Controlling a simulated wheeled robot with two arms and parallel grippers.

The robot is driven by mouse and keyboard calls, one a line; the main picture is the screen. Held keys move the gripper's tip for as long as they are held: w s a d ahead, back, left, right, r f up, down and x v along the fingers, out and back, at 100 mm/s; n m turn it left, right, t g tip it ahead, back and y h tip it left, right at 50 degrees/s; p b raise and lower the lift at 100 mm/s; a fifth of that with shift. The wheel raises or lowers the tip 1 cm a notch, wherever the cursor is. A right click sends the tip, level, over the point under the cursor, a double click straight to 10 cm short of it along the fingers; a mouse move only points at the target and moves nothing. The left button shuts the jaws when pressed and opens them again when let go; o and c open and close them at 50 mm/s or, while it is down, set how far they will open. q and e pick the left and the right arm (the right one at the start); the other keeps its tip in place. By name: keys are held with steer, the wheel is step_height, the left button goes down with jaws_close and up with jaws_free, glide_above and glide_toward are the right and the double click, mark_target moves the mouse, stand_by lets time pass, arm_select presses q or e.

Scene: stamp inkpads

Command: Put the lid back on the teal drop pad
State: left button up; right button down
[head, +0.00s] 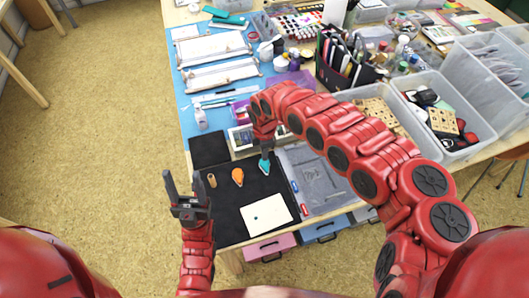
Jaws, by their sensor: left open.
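The teal drop pad (264,167) lies on the black mat (233,213), to the right of an orange drop-shaped pad (238,176). My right gripper (265,151) reaches down at the teal pad from behind, its tips at the pad's upper end. Whether it is shut on the pad or a lid cannot be made out at this size. A separate teal lid is not clearly visible. My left gripper (183,180) is open and empty, off the table's left edge, with its fingers pointing up in the picture.
A white card (266,215) with a small mark lies on the mat's front right. A small wooden cylinder (212,180) stands on the mat's left. A grey tray (313,178) borders the mat on the right. My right arm spans above the tray.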

mark_target(264, 164)
steer(key=shift+f+b, duration=1.7)
steer(key=shift+f, duration=0.5)
steer(key=shift+r, duration=0.1)
step_height(264, 164, up, 7)
steer(key=p, duration=0.6)
